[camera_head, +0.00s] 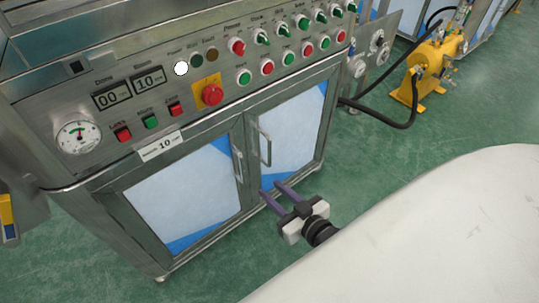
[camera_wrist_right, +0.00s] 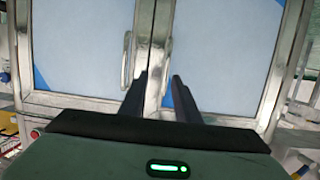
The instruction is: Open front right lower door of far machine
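The steel machine has two lower doors with pale blue-white panels, both closed. The right door (camera_head: 290,128) carries a vertical bar handle (camera_head: 268,150) near its left edge, and the left door (camera_head: 185,195) has its own handle (camera_head: 238,163) beside it. My right gripper (camera_head: 270,189) is open and empty in front of the doors, below the handles in the head view. In the right wrist view, the right door's handle (camera_wrist_right: 166,62) appears between and beyond the two spread fingers, with no contact visible. My left gripper is not in view.
A control panel with gauge, displays, buttons and a red emergency stop (camera_head: 212,94) is above the doors. A yellow pump (camera_head: 428,68) with black hoses stands to the right. Green floor (camera_head: 390,150) is clear before the right side. My white arm fills the lower right.

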